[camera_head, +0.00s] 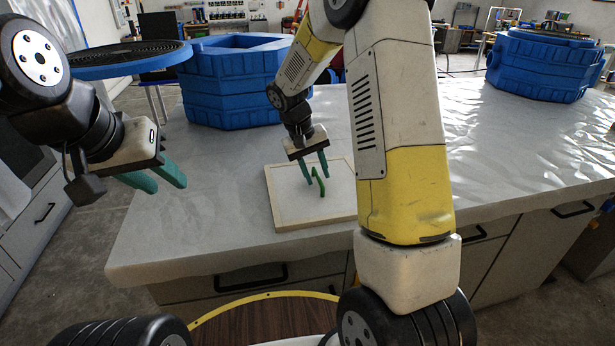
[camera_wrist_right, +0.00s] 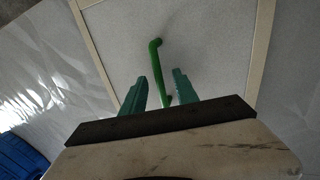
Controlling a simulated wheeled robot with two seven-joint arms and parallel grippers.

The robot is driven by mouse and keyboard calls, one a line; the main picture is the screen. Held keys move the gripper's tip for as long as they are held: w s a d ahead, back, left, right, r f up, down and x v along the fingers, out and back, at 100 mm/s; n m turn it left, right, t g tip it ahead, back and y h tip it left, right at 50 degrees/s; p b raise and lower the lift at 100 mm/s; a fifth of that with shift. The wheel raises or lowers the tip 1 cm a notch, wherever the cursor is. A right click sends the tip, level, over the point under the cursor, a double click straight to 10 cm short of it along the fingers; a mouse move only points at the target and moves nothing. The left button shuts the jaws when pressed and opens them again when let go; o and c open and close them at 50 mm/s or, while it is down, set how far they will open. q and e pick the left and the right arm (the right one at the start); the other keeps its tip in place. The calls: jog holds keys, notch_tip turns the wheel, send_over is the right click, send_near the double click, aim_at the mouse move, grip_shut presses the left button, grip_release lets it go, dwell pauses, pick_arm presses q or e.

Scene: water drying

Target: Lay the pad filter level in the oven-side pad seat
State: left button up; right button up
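The pad filter, a flat square white panel (camera_head: 285,205) with a beige frame and a green handle (camera_head: 321,187), lies on the white-covered table. In the right wrist view the panel (camera_wrist_right: 215,50) fills much of the picture, and the handle (camera_wrist_right: 156,62) rises between my fingers. My right gripper (camera_head: 314,181) is over the panel, open, with one teal finger on each side of the handle. A gap shows on both sides in the wrist view (camera_wrist_right: 160,86). My left gripper (camera_head: 160,182) is open and empty at the far left. I cannot tell which place is the oven-side pad seat.
A large blue octagonal tub (camera_head: 230,85) stands at the table's back left, and another (camera_head: 540,65) at the back right. A round blue rim with a dark grille (camera_head: 130,58) is at upper left near my left arm.

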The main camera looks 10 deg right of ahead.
jog(key=shift+f, duration=0.1)
jog(key=shift+c, duration=0.5)
grip_shut()
dwell(0.9)
